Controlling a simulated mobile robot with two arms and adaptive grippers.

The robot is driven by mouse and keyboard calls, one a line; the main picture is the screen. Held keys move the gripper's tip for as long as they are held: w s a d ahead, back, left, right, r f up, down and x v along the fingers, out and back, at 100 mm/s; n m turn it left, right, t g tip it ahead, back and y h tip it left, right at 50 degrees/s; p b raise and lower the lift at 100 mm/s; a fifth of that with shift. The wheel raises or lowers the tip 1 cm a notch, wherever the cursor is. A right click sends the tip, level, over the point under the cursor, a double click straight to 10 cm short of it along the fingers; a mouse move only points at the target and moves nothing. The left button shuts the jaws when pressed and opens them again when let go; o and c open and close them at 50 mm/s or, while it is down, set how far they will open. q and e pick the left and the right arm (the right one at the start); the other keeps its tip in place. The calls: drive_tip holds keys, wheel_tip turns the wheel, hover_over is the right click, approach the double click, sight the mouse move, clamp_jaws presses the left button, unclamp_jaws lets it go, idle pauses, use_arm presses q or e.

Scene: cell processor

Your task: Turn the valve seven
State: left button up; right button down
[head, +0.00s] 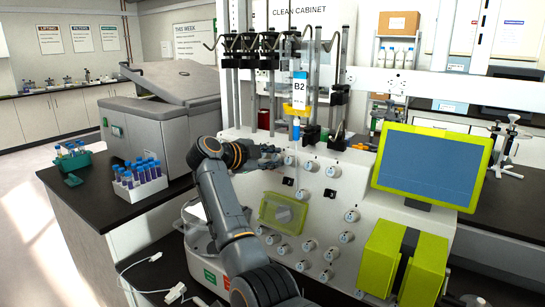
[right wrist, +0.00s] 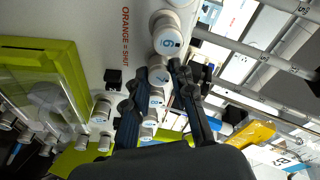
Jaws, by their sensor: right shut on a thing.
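The white processor panel (head: 258,187) carries several round valve knobs. Valve seven (right wrist: 157,76), a white knob with a grey-blue face and a 7 on it, is between the fingers of my right gripper (right wrist: 158,70) in the right wrist view. The fingers are shut on its sides. In the head view my right gripper (head: 279,157) reaches the upper left part of the panel from the left, at this knob, and partly hides it. My left gripper is not in view.
Valve six (right wrist: 168,40) sits close beside the fingertips, and more knobs lie just below. A green-framed window (head: 283,213) is lower on the panel. A blue screen (head: 432,165) stands right. A rack of blue-capped tubes (head: 140,187) is on the left counter.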

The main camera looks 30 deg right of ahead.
drive_tip(key=m, duration=0.3)
drive_tip(key=m+y, duration=0.1)
drive_tip(key=m, duration=0.2)
drive_tip(key=shift+m, duration=0.3)
drive_tip(key=m, duration=0.3)
drive_tip(key=shift+g+y, duration=0.3)
drive_tip(key=shift+m+y+b, duration=0.3)
drive_tip(key=shift+m+y, duration=0.1)
drive_tip(key=shift+m, duration=1.5)
drive_tip(key=c, duration=1.1)
unclamp_jaws()
